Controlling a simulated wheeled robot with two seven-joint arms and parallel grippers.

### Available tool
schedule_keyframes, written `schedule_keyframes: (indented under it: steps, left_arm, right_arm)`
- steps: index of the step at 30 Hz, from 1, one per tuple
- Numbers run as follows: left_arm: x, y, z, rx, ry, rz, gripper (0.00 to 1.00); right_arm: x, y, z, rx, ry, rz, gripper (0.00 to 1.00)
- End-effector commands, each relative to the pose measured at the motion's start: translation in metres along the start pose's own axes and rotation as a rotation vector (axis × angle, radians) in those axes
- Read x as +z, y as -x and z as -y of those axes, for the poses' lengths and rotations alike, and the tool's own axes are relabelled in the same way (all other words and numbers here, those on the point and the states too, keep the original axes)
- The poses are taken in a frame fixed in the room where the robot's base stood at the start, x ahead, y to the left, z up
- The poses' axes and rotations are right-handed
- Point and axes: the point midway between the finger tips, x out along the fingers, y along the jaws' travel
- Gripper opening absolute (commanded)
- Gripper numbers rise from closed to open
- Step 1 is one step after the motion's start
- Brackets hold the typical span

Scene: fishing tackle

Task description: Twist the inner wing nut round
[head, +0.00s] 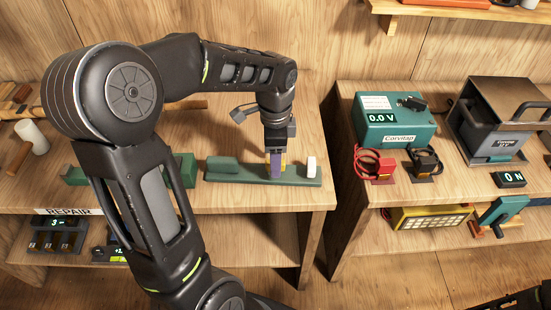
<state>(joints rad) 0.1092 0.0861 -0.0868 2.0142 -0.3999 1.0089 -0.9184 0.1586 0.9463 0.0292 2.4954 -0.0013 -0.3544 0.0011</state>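My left arm reaches across the wooden bench, and its gripper (277,150) points straight down over a long green fixture (235,174) near the bench's front edge. A purple piece (275,164) and a small yellow piece show right at the fingertips; I cannot tell whether they are parts of the fixture or of the gripper. No wing nut can be made out; the gripper covers that part of the fixture. Whether the fingers are open or shut does not show. A white upright post (311,167) stands at the fixture's right end. My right gripper is out of view.
Another green block (183,170) sits to the left, partly behind my arm. A gap separates this bench from the right one, which holds a green meter box (395,125), red and black clamps and a grey case (497,120). A "REPAIR" label (68,211) marks the front edge.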

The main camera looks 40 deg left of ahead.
Motion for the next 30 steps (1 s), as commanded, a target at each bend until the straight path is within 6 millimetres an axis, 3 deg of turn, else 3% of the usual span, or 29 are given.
schedule_keyframes:
  steps: [1, 13, 30]
  left_arm:
    - [0.0, 0.011, 0.0, -0.001, 0.0, -0.001, 0.56]
    - [0.0, 0.053, 0.0, -0.001, 0.0, -0.001, 0.56]
    - [0.0, 0.056, 0.0, 0.0, 0.0, 0.0, 0.56]
  right_arm:
    - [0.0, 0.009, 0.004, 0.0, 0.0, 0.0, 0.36]
    - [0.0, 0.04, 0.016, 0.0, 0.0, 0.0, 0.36]
    - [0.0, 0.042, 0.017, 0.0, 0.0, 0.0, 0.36]
